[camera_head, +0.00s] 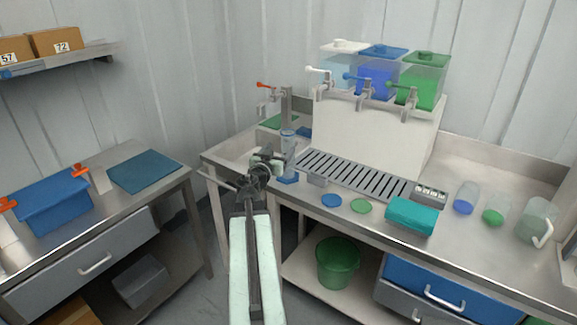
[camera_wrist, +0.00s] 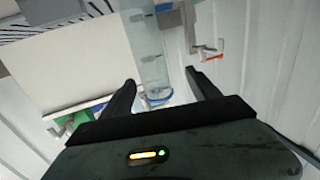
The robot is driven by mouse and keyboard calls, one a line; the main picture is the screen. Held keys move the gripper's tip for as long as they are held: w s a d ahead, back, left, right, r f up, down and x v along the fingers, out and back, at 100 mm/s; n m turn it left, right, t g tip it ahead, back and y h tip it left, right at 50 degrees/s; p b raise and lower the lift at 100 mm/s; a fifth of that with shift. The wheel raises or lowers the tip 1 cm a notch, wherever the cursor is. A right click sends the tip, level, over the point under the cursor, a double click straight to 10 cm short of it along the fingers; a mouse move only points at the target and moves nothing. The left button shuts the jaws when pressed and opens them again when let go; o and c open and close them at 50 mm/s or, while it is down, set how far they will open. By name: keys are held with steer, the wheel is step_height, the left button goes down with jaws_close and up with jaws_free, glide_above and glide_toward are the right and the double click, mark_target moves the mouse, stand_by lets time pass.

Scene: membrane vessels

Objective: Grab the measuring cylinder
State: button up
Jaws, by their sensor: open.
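The measuring cylinder (camera_head: 288,153) is a tall clear vessel with a blue foot. It stands upright on the steel bench, at the left end of the slotted drain grating. My gripper (camera_head: 268,160) is just left of it in the head view, about level with its middle. In the wrist view my gripper (camera_wrist: 160,80) is open, one finger on each side of the cylinder (camera_wrist: 148,55). The cylinder appears upside down there, with its blue-rimmed end between the fingers. I see no clear contact, and cannot tell how deep it sits between the fingers.
Behind the grating (camera_head: 350,175) a white stand (camera_head: 370,132) carries tanks with taps. A tap with an orange handle (camera_head: 265,85) rises behind the cylinder. Blue (camera_head: 331,200) and green (camera_head: 361,206) discs lie at the front edge. A teal block (camera_head: 410,216) and vessels stand right.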

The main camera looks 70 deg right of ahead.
steer(key=shift+s+d+r, duration=0.15)
steer(key=shift+s+d, duration=0.2)
steer(key=shift+s, duration=0.05)
steer(key=d, duration=0.7)
steer(key=shift+s+d, duration=0.1)
steer(key=shift+d, duration=0.3)
steer(key=shift+a, duration=0.1)
steer(key=shift+c, duration=0.6)
jaws_close()
